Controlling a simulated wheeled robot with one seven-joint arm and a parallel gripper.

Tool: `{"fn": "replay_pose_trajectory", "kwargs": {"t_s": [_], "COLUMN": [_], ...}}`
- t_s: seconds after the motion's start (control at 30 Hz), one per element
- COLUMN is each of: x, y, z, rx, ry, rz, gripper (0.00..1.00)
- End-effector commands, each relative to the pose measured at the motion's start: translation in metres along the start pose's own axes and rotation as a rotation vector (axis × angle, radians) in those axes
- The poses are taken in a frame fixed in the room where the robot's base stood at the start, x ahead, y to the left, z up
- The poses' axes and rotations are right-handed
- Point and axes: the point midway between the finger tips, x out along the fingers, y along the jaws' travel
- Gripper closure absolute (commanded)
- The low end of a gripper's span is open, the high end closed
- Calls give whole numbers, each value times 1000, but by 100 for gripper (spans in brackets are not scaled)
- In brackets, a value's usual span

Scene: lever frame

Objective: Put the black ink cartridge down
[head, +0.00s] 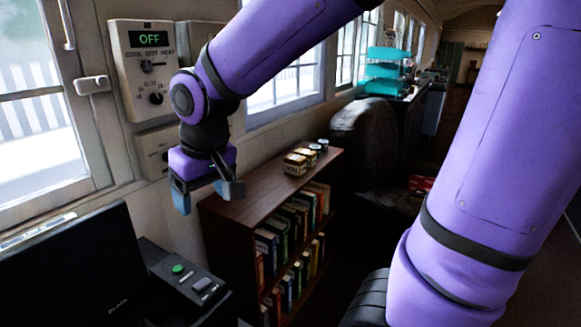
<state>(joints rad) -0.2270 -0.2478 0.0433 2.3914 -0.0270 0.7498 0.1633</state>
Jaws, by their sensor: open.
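My gripper (208,193) points down with its two blue-grey fingers spread apart. Nothing shows between them. It appears near the left end of the brown bookcase (252,198), though its exact height over the top is hard to judge. Several small items stand in a group on the bookcase top: a tan and dark box (294,164) in front, with smaller dark and light pieces (316,148) behind it. I cannot tell whether one of these is the black ink cartridge. I do not make it out for certain anywhere else.
A black machine (75,265) and a panel with a green button (178,269) fill the lower left. A wall control box (143,70) reading OFF hangs behind my gripper. A dark chair (362,145) stands right of the bookcase. The near bookcase top is bare.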

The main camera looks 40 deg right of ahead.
Motion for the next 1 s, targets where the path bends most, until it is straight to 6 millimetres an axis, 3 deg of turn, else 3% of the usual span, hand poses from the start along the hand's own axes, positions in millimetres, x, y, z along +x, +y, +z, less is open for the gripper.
{"fn": "replay_pose_trajectory", "kwargs": {"t_s": [0.1, 0.4, 0.63, 1.0], "x": [-30, -81, -96, -97], "y": [22, 59, 69, 70], "z": [22, 84, 114, 118], "rx": [33, 93, 115, 117], "ry": [54, 163, 207, 212], "rz": [8, 33, 46, 48], "gripper": [26, 26, 26, 26]}}
